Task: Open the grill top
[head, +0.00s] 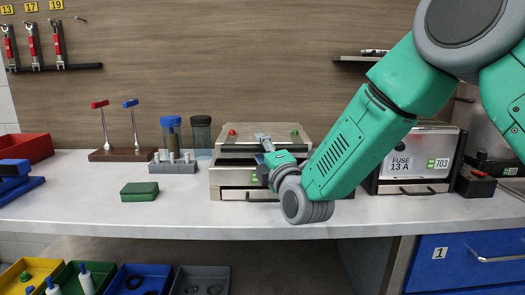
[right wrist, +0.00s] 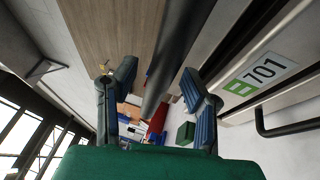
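The grill (head: 228,178) stands on the counter in the middle of the head view. Its metal grill top (head: 238,139) lies flat and closed over the base, with a red and a green knob on it. My right gripper (head: 263,145) is at the front of the grill top, partly hiding it. In the right wrist view its two fingers (right wrist: 155,88) are spread apart. A dark grey bar (right wrist: 178,50), apparently the grill handle, runs between them; I cannot tell whether either finger touches it. A label reading 701 (right wrist: 264,72) shows on the grill front. My left gripper is not in view.
A second appliance labelled 703 (head: 425,160) stands right of my right arm. Left of the grill are dark jars (head: 201,133), a grey rack (head: 172,168) and a green block (head: 139,191). The front counter strip is clear. Bins (head: 140,280) sit below.

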